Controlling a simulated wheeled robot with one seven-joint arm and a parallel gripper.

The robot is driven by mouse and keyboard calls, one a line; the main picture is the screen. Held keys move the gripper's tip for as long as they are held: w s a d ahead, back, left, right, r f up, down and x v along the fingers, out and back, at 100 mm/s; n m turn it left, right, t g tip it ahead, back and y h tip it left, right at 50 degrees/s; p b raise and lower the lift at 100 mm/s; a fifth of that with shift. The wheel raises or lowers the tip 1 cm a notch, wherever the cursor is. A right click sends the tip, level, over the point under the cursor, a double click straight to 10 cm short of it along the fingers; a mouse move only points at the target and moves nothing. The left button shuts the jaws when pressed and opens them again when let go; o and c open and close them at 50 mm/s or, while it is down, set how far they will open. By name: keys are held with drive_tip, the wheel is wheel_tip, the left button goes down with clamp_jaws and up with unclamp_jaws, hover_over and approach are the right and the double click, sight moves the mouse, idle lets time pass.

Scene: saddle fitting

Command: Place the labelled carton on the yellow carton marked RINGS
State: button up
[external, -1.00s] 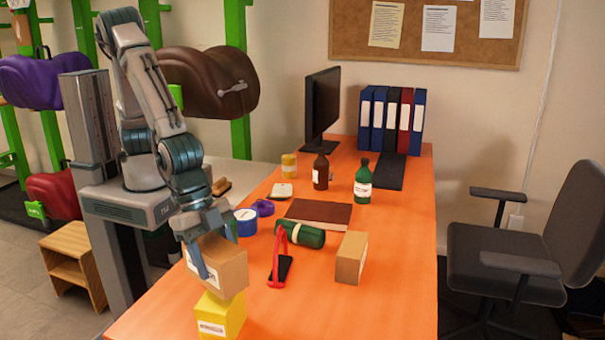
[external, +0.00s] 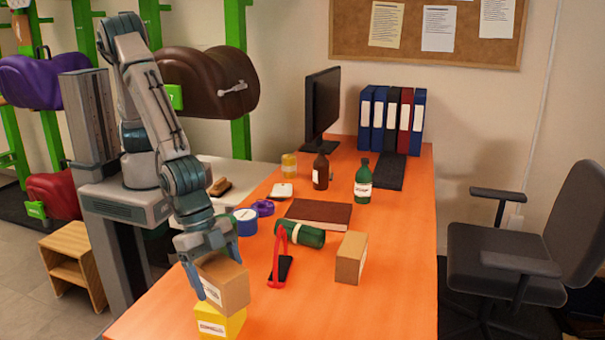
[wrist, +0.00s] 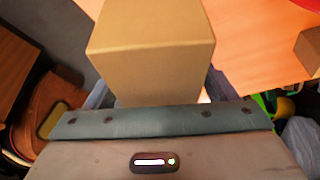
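The labelled carton (external: 228,288) is a brown box with a white label on its front face. It rests on the yellow carton (external: 231,323), whose white label partly shows below it; the yellow carton's top is hidden. My gripper (external: 214,264) is just above the brown carton, with one finger left of it and the other behind it. The fingers look spread. In the wrist view, the brown carton (wrist: 150,60) lies between the fingers, and a narrow bright gap shows beside the right finger. My gripper looks open around the carton.
Blue tape (external: 246,222) is behind my gripper. The table's front right is clear.

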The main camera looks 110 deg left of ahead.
drive_tip(key=shift+r, duration=0.1)
drive_tip(key=shift+r, duration=0.2)
drive_tip(key=b+v, duration=0.1)
drive_tip(key=v, duration=1)
drive_tip(key=shift+s+r, duration=0.2)
drive_tip(key=shift+r, duration=0.15)
drive_tip(key=s+a+r+n, duration=0.1)
drive_tip(key=s+a+r, duration=0.15)
drive_tip(key=a, duration=0.65)
drive_tip(key=s+a+r+n, duration=0.15)
drive_tip(key=a+r, duration=0.25)
drive_tip(key=a, duration=0.5)
drive_tip(key=s+a+r+n+y, duration=0.1)
drive_tip(key=s+a+r+n, duration=0.1)
drive_tip(key=s+a, duration=1.2)
drive_tip(key=shift+s+r+g+y, duration=0.25)
drive_tip(key=shift+s+g+y, duration=0.05)
drive_tip(key=shift+g+y, duration=0.1)
